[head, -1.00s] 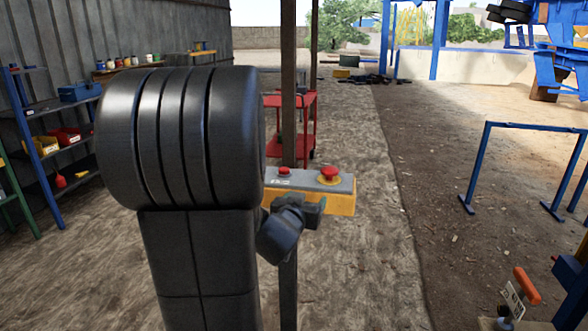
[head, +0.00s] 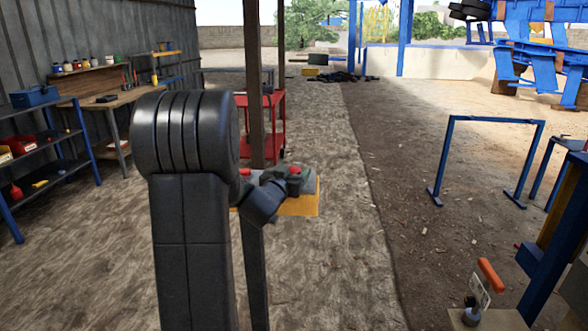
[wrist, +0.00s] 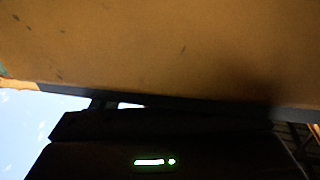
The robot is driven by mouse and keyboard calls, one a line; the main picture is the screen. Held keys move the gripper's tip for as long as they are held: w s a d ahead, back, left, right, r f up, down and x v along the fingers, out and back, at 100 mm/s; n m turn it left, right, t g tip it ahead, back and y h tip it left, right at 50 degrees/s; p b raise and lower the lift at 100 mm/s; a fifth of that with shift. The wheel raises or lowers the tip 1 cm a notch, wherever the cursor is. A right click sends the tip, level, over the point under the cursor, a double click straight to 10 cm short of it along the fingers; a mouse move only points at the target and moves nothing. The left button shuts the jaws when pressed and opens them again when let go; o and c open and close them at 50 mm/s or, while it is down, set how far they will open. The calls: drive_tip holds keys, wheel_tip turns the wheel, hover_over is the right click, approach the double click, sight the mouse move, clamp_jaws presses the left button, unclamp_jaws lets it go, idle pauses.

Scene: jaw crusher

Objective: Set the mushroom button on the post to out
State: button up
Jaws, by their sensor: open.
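The red mushroom button (head: 294,170) is on the grey top of a yellow control box (head: 300,205) on a dark post. A smaller red button (head: 245,172) sits at the box's left end. My gripper (head: 287,182) is open, close in front of the mushroom button and overlapping its lower part in the head view. I cannot tell whether it touches the button. The wrist view shows a yellow-orange face (wrist: 150,50), likely the control box, very near and filling the upper part; the button does not show there.
A red cart (head: 265,125) stands behind the post. Shelves and a workbench (head: 125,100) line the left wall. Blue rails (head: 490,120) stand at right, and an orange-handled lever (head: 490,275) is at the lower right.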

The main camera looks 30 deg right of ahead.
drive_tip(key=shift+x, duration=0.9)
drive_tip(key=shift+c, duration=0.2)
drive_tip(key=c, duration=1.3)
drive_tip(key=shift+r+p, duration=0.65)
drive_tip(key=shift+r, duration=0.15)
drive_tip(key=shift+c, duration=0.2)
drive_tip(key=o, duration=1.4)
